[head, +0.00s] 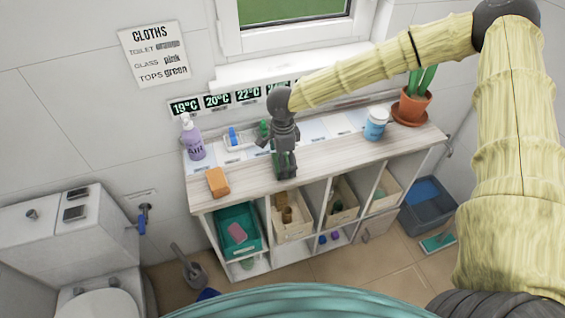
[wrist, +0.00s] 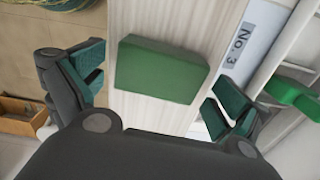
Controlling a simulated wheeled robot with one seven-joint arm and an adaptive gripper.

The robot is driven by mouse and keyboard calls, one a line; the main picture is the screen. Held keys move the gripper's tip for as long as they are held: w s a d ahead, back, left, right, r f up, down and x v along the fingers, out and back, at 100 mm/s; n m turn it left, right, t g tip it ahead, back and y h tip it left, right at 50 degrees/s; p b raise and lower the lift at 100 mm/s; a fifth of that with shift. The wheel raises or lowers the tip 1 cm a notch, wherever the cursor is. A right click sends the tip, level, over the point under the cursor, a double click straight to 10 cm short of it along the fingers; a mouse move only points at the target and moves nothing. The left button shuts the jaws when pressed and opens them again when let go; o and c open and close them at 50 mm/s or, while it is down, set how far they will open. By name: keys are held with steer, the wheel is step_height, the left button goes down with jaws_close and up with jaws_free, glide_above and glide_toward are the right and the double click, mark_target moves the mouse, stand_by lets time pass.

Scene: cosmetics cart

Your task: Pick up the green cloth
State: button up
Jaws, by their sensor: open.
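The green cloth (wrist: 163,70) is a folded block lying on the pale wood top of the cart in the wrist view. My gripper (wrist: 156,88) is open, with one dark green-padded finger on each side of the cloth. Gaps show between the cloth and both fingers, so it is not gripped. In the head view my gripper (head: 283,160) points down over the middle of the cart top and mostly hides the cloth.
The cart top (head: 325,150) also holds an orange cloth (head: 218,182), a purple bottle (head: 193,140), a blue-and-white jar (head: 376,123) and a potted plant (head: 411,106). A green object (wrist: 295,97) lies right of my gripper in the wrist view. A pink cloth (head: 237,232) is in a teal bin below.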

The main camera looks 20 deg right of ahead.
steer(key=shift+f, duration=0.25)
steer(key=c, duration=1)
steer(key=shift+r, duration=0.15)
steer(key=shift+r+b, duration=0.45)
steer(key=shift+r, duration=0.05)
step_height(320, 180, up, 2)
steer(key=shift+b, duration=0.55)
steer(key=s+a+b, duration=0.1)
steer(key=s+a, duration=0.1)
steer(key=s, duration=0.2)
steer(key=s+a+r+b, duration=0.1)
steer(key=s+a+b, duration=0.1)
steer(key=s, duration=0.3)
steer(key=s+a+b, duration=0.1)
steer(key=s+a, duration=0.3)
steer(key=shift+s+a+r, duration=0.1)
steer(key=shift+s+r, duration=0.25)
steer(key=shift+s, duration=0.05)
